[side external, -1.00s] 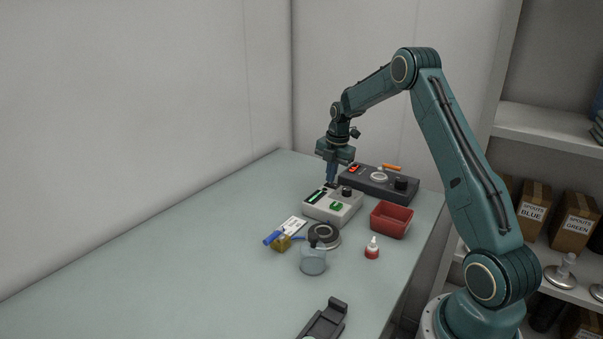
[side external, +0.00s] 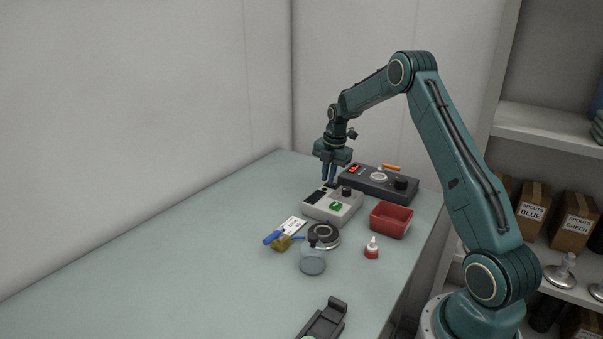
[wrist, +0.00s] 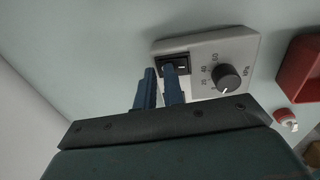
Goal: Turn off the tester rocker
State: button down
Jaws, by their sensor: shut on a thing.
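My gripper (side external: 329,181) points down just above the rocker end of the tester. In the wrist view its two blue fingers (wrist: 158,80) stand close together with a narrow gap and no object visible between them. One fingertip overlaps the rocker's left part; contact is unclear.
A dark grey box (side external: 377,185) with a red switch stands behind the tester. A red bin (side external: 391,220) and a red-and-white bottle (side external: 372,248) are to the right. The left table is clear.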

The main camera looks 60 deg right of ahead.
aim_at(335, 185)
jog(key=shift+s+a+f, duration=0.1)
jog(key=shift+s+f, duration=0.05)
jog(key=shift+f, duration=0.5)
jog(key=shift+s, duration=0.75)
jog(key=shift+s+r, duration=0.1)
notch_tip(335, 185, up, 15)
jog(key=shift+s, duration=0.25)
jog(key=f, duration=0.4)
jog(key=w+f, duration=0.1)
jog(key=f, duration=0.8)
jog(key=shift+w+f, duration=0.2)
jog(key=shift+w, duration=0.15)
jog(key=shift+f, duration=0.2)
